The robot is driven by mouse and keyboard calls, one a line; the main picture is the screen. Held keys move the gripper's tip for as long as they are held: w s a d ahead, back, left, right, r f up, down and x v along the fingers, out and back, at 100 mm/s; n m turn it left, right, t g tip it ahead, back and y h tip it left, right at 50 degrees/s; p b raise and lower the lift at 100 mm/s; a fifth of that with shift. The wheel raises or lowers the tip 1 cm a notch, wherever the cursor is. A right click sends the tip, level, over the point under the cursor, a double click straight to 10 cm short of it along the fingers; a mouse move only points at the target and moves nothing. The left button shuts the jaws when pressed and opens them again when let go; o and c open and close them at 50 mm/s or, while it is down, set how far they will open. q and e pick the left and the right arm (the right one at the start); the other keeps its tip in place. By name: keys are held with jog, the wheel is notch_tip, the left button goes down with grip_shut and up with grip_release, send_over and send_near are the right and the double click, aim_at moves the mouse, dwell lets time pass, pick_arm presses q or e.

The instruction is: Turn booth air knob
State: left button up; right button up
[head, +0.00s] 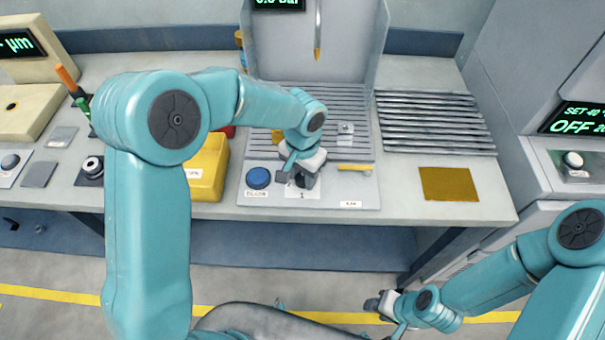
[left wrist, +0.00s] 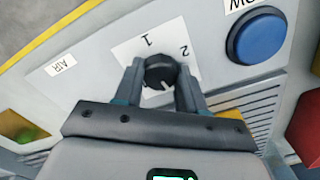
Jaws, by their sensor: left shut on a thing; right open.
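The booth air knob (left wrist: 160,72) is a round black knob with a white pointer line. It sits on a white plate (left wrist: 125,52) marked 1 and 2 on the booth's front panel. My left gripper (left wrist: 160,84) is shut on the knob, with a finger on each side of it. In the head view my left gripper (head: 301,181) covers most of the knob. My right gripper (head: 384,306) is open and empty, low in front of the bench, well away from the panel.
A blue button (head: 258,178) is left of the knob; it also shows in the left wrist view (left wrist: 258,40). A yellow lever (head: 353,168) is to the right. A yellow bin (head: 207,168) stands left of the booth. A gold mat (head: 449,184) lies on the bench.

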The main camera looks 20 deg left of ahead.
pick_arm(q)
jog(key=n+b, duration=0.3)
jog(key=shift+w+f, duration=0.1)
jog(key=shift+f, duration=0.05)
jog(key=n+b, duration=0.3)
jog(key=n, duration=0.2)
jog(key=shift+n+b, duration=0.3)
jog(key=shift+n, duration=0.1)
jog(key=n+b, duration=0.2)
jog(key=n, duration=0.3)
jog(key=shift+r+n+b, duration=0.15)
jog(key=shift+n+b, duration=0.3)
jog(key=shift+n, duration=0.9)
jog(key=shift+r+n+b, duration=0.15)
jog(key=shift+n+b, duration=0.25)
jog(key=shift+n, duration=0.95)
jog(key=o, duration=1.1)
jog(key=shift+f, duration=0.1)
jog(key=shift+c, duration=0.2)
